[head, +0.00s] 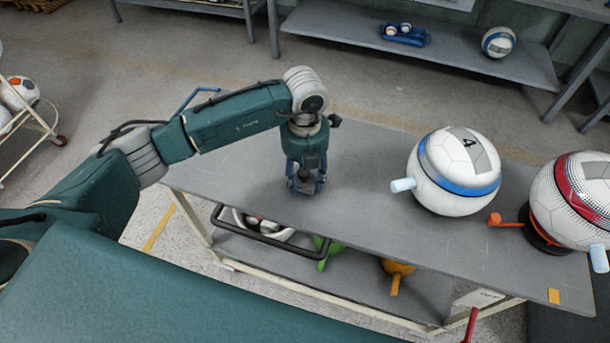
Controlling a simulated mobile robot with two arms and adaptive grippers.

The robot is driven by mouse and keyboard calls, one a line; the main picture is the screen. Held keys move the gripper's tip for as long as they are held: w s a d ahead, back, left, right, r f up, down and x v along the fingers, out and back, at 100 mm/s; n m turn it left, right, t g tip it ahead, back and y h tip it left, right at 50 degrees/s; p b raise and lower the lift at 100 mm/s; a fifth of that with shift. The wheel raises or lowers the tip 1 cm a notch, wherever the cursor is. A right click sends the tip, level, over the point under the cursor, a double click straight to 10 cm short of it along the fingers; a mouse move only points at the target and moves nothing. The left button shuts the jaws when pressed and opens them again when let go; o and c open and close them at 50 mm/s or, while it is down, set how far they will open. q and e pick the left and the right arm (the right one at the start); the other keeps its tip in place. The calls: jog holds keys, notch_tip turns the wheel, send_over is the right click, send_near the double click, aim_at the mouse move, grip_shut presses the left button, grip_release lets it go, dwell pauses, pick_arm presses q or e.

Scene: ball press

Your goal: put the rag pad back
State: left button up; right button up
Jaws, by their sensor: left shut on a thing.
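My left gripper (305,187) points straight down at the grey bench top (365,190), near its left part. It is shut on a small greyish thing between its fingertips, taken to be the rag pad; the fingers hide most of it. The fingertips are at or just above the bench surface; I cannot tell if the pad touches it. My right gripper is not in view.
A white-blue ball (455,185) with a pale blue peg stands right of the gripper. A red-white ball (575,200) sits on a dark stand with an orange handle (506,222). The lower shelf (345,279) holds green and orange things. Bench between gripper and balls is clear.

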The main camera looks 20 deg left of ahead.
pick_arm(q)
jog(key=shift+f, duration=0.2)
jog(key=o, duration=1)
jog(key=shift+r, duration=0.65)
notch_tip(320, 180, up, 11)
jog(key=shift+r+b, duration=0.1)
jog(key=shift+b, duration=0.65)
